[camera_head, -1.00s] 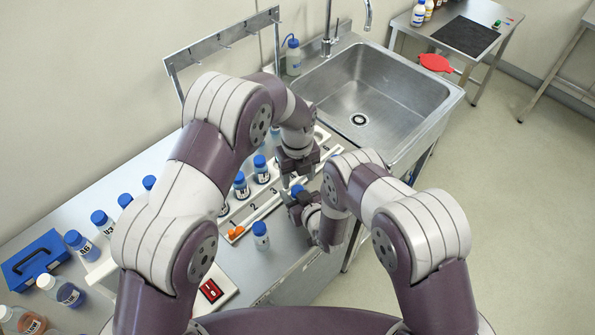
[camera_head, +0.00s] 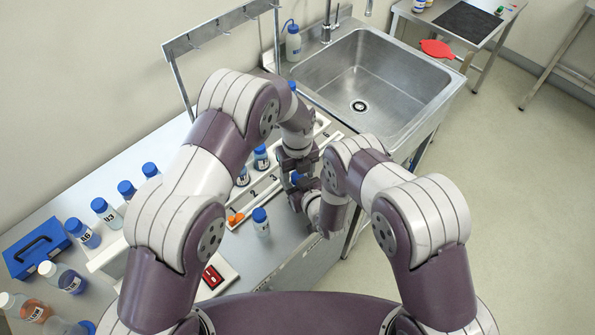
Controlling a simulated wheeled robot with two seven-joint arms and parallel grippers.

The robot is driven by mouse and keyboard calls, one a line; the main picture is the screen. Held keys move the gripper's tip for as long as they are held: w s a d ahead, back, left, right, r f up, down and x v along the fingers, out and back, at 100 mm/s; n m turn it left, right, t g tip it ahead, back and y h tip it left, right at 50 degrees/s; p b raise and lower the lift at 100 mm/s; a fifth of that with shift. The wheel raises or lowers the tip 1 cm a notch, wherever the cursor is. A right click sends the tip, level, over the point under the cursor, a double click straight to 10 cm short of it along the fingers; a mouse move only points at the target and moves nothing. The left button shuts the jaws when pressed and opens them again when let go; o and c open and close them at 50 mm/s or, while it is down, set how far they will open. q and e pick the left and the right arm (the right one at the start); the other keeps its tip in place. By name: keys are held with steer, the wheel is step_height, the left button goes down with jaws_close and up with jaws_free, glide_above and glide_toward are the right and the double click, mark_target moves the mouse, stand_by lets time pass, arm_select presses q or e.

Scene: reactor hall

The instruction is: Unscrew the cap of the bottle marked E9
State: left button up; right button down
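A blue cap (camera_head: 297,178) shows between my two grippers near the front edge of the bench. The bottle under it is mostly hidden by my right gripper, and its label cannot be read. My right gripper (camera_head: 304,196) is at this bottle from the front right and appears shut on it. My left gripper (camera_head: 297,166) points down from above, right at the cap. Its fingers are partly hidden, so I cannot tell whether they grip the cap. I can read E9 on no bottle in view.
A loose blue-capped bottle (camera_head: 261,221) stands just left of the grippers. A white numbered rack (camera_head: 258,196) with blue-capped bottles lies behind. More bottles, a blue box (camera_head: 36,247) and a red switch (camera_head: 212,277) are at left. The sink (camera_head: 372,85) is behind right.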

arm_select(q)
steer(key=shift+r, duration=0.1)
step_height(320, 180, up, 4)
steer(key=shift+f, duration=0.15)
steer(key=shift+r, duration=0.35)
arm_select(e)
steer(key=shift+c, duration=2.4)
jaws_free()
